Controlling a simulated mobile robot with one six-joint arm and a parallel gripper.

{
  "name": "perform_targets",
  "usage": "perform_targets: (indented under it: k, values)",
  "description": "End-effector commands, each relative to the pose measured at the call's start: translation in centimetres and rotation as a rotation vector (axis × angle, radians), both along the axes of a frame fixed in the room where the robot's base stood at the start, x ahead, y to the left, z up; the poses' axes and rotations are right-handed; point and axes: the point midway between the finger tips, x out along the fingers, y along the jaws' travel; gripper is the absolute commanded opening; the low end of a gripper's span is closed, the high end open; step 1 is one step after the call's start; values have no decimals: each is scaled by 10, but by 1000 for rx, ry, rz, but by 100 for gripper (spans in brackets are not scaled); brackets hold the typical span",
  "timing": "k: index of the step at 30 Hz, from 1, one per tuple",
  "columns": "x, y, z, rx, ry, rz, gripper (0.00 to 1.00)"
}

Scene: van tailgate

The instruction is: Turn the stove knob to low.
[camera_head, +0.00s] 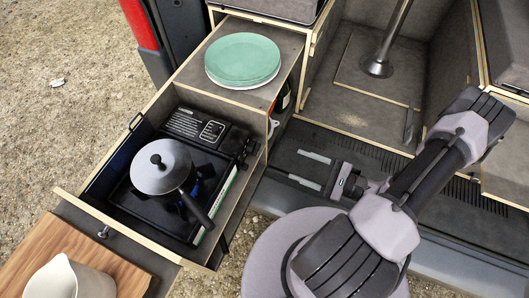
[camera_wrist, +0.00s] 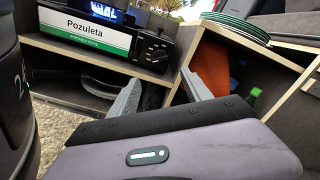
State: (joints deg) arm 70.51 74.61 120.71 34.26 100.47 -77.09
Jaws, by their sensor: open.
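The camping stove (camera_head: 208,130) is black and sits in the pulled-out drawer, with a lidded grey pot (camera_head: 162,167) on it. Its black knob (camera_wrist: 157,47) is on the front panel beside a green-and-white "Pozuleta" label (camera_wrist: 85,33). The knob's pointer setting is too small to read. My gripper (camera_head: 306,170) is open and empty, to the right of the drawer and apart from the stove. In the wrist view its two grey fingers (camera_wrist: 162,84) stand below the knob, not touching it.
Green and white plates (camera_head: 243,60) are stacked on the cabinet top behind the stove. A wooden board (camera_head: 75,245) with a cream jug (camera_head: 70,280) is at the front left. Blue shows under the pot. The drawer's wooden side wall lies near the knob.

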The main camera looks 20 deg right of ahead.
Motion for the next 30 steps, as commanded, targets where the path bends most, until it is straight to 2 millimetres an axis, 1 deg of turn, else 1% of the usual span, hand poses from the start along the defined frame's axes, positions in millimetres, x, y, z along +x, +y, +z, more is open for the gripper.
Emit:
perform_targets:
  k: [1, 6, 10, 12, 15, 24, 26, 30]
  values:
    - [10, 13, -3, 2, 1, 9, 57]
    - [46, 50, -3, 3, 3, 8, 57]
    - [68, 70, -3, 1, 2, 5, 57]
    - [76, 77, -2, 2, 2, 4, 57]
    - [82, 83, -1, 1, 2, 1, 57]
    - [85, 85, 0, 1, 1, 0, 57]
    - [85, 85, 0, 2, 2, 0, 47]
    - [85, 85, 0, 2, 2, 0, 20]
